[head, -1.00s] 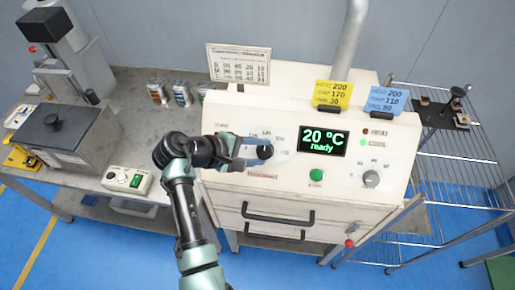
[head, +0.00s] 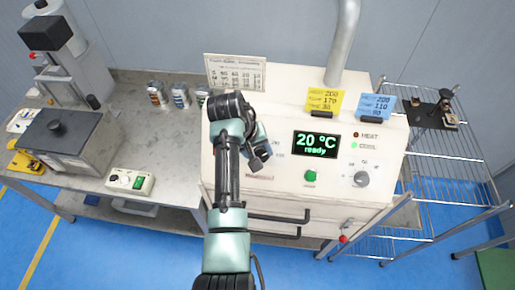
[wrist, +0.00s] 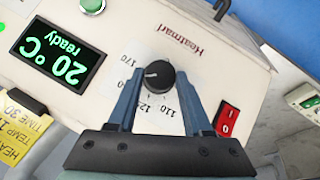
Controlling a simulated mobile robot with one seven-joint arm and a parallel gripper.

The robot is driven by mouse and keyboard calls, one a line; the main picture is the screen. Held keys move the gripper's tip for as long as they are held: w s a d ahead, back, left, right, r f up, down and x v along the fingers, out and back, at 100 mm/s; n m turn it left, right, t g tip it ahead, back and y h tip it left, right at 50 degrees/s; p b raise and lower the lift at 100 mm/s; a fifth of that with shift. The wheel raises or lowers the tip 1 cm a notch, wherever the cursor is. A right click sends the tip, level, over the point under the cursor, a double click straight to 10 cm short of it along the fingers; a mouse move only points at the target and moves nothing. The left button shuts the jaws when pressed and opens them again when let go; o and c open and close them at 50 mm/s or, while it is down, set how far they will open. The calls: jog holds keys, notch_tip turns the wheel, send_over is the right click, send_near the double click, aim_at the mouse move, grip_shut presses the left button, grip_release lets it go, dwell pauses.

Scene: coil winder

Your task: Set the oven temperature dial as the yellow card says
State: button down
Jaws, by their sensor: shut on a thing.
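The oven temperature dial (wrist: 160,74) is a black knob on the white oven's slanted panel. In the wrist view my gripper (wrist: 158,92) is shut on it, one finger on each side. Its white mark points left, roughly toward the printed 170; I cannot tell the exact setting. In the head view my gripper (head: 258,150) and arm hide the dial. The display (head: 317,144) reads 20 °C, ready.
A blue card (head: 377,105) stands right of the yellow one. The panel has a green button (head: 310,175), a grey knob (head: 361,179) and a red switch (wrist: 228,118) close to my right finger. Oven handles (head: 280,216) jut out below. A wire rack (head: 445,180) stands right.

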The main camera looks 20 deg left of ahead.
jog(key=m+y, duration=0.1)
jog(key=m+g+y+p, duration=0.1)
jog(key=m, duration=0.1)
jog(key=shift+d+y, duration=0.3)
jog(key=shift+d+m+y+p, duration=0.15)
jog(key=shift+m+y+p, duration=0.25)
jog(key=shift+m+y, duration=0.5)
jog(key=shift+c, duration=1.6)
grip_release()
jog(key=shift+w, duration=0.1)
jog(key=b+v, duration=0.2)
jog(key=v, duration=1.1)
jog(key=shift+b, duration=0.3)
jog(key=shift+w, duration=0.2)
